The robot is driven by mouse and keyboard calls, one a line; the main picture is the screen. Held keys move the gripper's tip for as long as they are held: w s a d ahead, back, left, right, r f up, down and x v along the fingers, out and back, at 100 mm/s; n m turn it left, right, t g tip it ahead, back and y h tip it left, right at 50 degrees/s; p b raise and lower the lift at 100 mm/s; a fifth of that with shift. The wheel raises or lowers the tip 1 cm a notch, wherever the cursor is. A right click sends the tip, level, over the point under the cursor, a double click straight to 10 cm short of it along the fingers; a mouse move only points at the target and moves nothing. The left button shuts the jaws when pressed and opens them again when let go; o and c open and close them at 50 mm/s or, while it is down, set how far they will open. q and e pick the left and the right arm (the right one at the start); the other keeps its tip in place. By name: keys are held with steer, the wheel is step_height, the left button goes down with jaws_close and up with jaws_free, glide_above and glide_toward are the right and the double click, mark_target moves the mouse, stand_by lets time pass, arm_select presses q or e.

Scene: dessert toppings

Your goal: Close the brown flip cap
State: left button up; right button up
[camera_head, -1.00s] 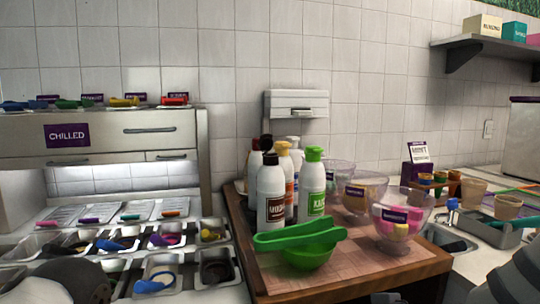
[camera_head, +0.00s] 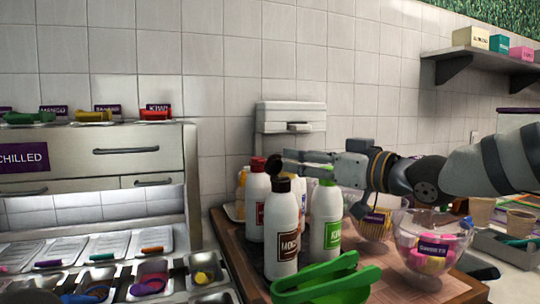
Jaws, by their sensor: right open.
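The white mocha bottle (camera_head: 283,238) stands upright on the wooden board, with a dark brown cap (camera_head: 283,185) on top. A dark round lid piece (camera_head: 273,164) stands raised just above and left of that cap. My right gripper (camera_head: 286,160) reaches in from the right at cap height. Its fingers are open, with their tips close to the raised lid; I cannot tell whether they touch it. The fingers partly cover the top of the green-capped kiwi bottle (camera_head: 326,225). My left gripper is not in view.
A red-labelled bottle (camera_head: 257,205) stands close behind the mocha bottle. Topping trays (camera_head: 100,250) fill the left.

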mark_target(277, 156)
steer(key=x, duration=0.5)
steer(key=f+b+x, duration=0.1)
steer(key=x, duration=0.2)
steer(key=shift+w+a, duration=0.1)
steer(key=shift+w, duration=0.05)
steer(key=shift+w+a+r, duration=0.3)
steer(key=shift+a, duration=0.05)
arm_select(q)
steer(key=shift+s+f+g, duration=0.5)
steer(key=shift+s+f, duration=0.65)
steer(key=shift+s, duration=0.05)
arm_select(e)
jaws_close()
